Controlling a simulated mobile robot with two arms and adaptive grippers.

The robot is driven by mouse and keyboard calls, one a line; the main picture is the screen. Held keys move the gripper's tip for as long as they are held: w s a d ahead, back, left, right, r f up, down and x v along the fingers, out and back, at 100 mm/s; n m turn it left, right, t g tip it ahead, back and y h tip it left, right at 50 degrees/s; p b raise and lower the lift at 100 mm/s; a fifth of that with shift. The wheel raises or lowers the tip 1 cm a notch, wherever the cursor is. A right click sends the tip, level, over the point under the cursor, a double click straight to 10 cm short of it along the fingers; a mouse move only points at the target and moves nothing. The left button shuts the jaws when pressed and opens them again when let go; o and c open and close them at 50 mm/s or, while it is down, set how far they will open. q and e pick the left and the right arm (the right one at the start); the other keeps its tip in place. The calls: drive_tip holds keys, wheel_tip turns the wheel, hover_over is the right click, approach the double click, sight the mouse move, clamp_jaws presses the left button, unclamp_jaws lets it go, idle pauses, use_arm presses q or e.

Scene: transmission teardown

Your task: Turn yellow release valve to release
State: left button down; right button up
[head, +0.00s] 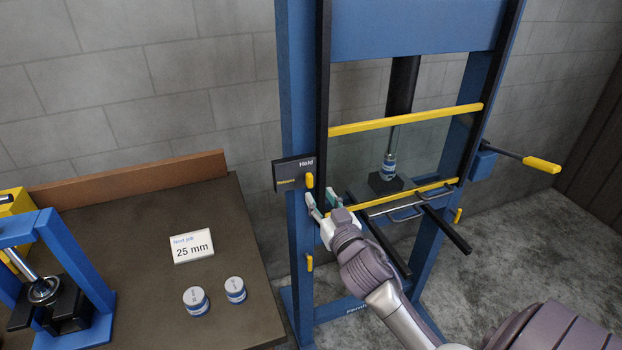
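The yellow release valve (309,180) is a small upright lever on a dark plate (281,173) on the press's left post. The plate reads "Hold" at the top right, with small yellow lettering at its left, too small to read surely. The lever stands vertical below "Hold". My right gripper (321,196) is just below and right of the lever, fingers apart, with nothing seen between them. It looks apart from the lever, but the depth gap is hard to tell. My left gripper is not in view.
The blue press frame (298,90) has a yellow-edged clear guard (405,118) and a yellow-tipped pump handle (541,164) at right. A dark bench (130,250) at left holds a "25 mm" card (192,246), two round pieces (195,300) and a small blue press (60,245).

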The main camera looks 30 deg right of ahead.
sight(311, 182)
drive_tip(key=p+x, duration=0.1)
drive_tip(key=x, duration=0.6)
clamp_jaws()
